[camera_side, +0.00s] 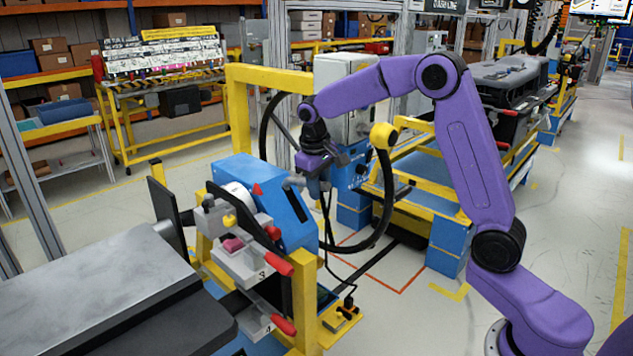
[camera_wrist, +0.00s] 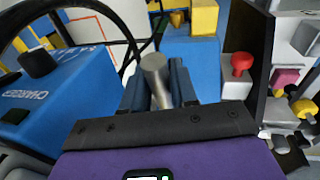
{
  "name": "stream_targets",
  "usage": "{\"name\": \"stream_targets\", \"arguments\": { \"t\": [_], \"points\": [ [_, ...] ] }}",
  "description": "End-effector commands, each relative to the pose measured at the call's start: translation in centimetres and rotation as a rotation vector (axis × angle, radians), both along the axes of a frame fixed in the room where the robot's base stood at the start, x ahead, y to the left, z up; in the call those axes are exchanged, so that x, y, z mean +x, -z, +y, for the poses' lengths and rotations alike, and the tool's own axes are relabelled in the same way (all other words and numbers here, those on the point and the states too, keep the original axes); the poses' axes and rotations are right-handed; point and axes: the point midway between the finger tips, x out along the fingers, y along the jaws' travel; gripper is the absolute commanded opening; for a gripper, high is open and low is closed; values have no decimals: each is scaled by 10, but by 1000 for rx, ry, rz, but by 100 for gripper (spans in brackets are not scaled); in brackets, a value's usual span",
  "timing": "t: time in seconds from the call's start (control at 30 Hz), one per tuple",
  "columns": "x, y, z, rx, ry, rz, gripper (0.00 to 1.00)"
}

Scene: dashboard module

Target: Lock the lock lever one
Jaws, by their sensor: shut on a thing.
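My gripper (camera_side: 312,190) hangs from the wrist beside the sloped blue housing (camera_side: 268,205). In the wrist view its two blue-grey fingers (camera_wrist: 160,85) are shut on a grey cylindrical lever end (camera_wrist: 154,68). The side view shows a grey lever (camera_side: 292,182) reaching from the housing's right edge to the fingers. I take it for lock lever one; no number on it is readable. The fingers and the gripper body hide its lower part. In the wrist view the blue housing (camera_wrist: 235,88) lies just right of the fingers.
Red-handled levers (camera_side: 276,263) stick out in front of the housing. A yellow frame (camera_side: 240,110) stands behind.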

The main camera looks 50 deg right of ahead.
Motion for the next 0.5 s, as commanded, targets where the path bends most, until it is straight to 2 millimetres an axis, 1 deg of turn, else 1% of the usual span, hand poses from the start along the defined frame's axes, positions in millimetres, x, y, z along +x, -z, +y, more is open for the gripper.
{"name": "stream_targets", "arguments": {
  "t": [0.5],
  "points": [
    [-26, 32, -5, -11, 5, -202, 0]
  ]
}}
